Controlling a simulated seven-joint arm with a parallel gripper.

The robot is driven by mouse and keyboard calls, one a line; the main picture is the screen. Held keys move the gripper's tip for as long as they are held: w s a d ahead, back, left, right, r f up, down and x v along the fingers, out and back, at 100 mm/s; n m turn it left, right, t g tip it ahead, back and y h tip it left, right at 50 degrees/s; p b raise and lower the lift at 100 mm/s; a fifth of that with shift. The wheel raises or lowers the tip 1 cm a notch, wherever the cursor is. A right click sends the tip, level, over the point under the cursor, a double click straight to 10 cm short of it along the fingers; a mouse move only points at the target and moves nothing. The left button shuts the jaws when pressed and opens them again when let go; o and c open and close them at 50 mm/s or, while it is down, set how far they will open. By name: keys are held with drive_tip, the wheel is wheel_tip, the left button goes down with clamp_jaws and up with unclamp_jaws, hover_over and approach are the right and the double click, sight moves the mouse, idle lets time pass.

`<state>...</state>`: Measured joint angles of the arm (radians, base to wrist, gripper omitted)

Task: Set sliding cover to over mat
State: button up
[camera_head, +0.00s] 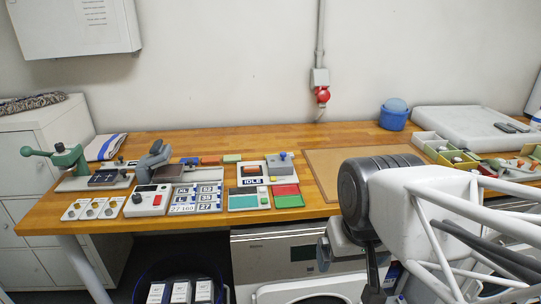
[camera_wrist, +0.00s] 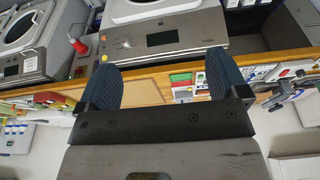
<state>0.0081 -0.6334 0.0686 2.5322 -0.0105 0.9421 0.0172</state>
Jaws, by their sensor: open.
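A grey block with a blue knob (camera_head: 279,163), which looks like the sliding cover, sits at the back of a small panel on the wooden bench. In front of it on the panel are a red mat (camera_head: 285,190) and a green mat (camera_head: 289,201), both uncovered; I cannot tell which is the task's mat. My gripper (camera_wrist: 163,72) is open and empty, its two dark blue fingers apart. It is away from the panel, low at the bench's front edge. In the wrist view the panel is small and far beyond the fingers.
An IDLE display (camera_head: 252,182) is beside the mats. A white box with a red button (camera_head: 147,200) and a green lever press (camera_head: 62,158) stand left. A brown board (camera_head: 325,172) lies right of the panel, partly behind my arm. Appliances (camera_head: 283,254) stand below the bench.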

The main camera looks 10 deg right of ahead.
drive_tip(key=shift+w+r, duration=0.1)
drive_tip(key=c, duration=0.4)
drive_tip(key=shift+w+r, duration=0.1)
drive_tip(key=shift+w, duration=0.1)
drive_tip(key=c, duration=0.3)
drive_tip(key=w+r+n+g, duration=0.1)
drive_tip(key=w+r+n, duration=0.15)
drive_tip(key=w, duration=1.35)
drive_tip(key=w+r+n, duration=0.2)
drive_tip(key=w+r, duration=0.1)
drive_tip(key=w, duration=1.2)
drive_tip(key=w+f+n, duration=0.1)
drive_tip(key=w+f, duration=0.3)
drive_tip(key=w, duration=0.6)
drive_tip(key=w+f+n+g, duration=0.1)
drive_tip(key=w+f+n, duration=0.1)
drive_tip(key=w, duration=0.9)
drive_tip(key=w+a+f+n, duration=0.1)
drive_tip(key=w+f, duration=0.4)
drive_tip(key=w, duration=0.5)
drive_tip(key=shift+w+f+n+g, duration=0.25)
drive_tip(key=shift+f+g, duration=0.05)
drive_tip(key=shift+f, duration=0.05)
drive_tip(key=shift+w+f, duration=0.3)
drive_tip(key=shift+w, duration=0.15)
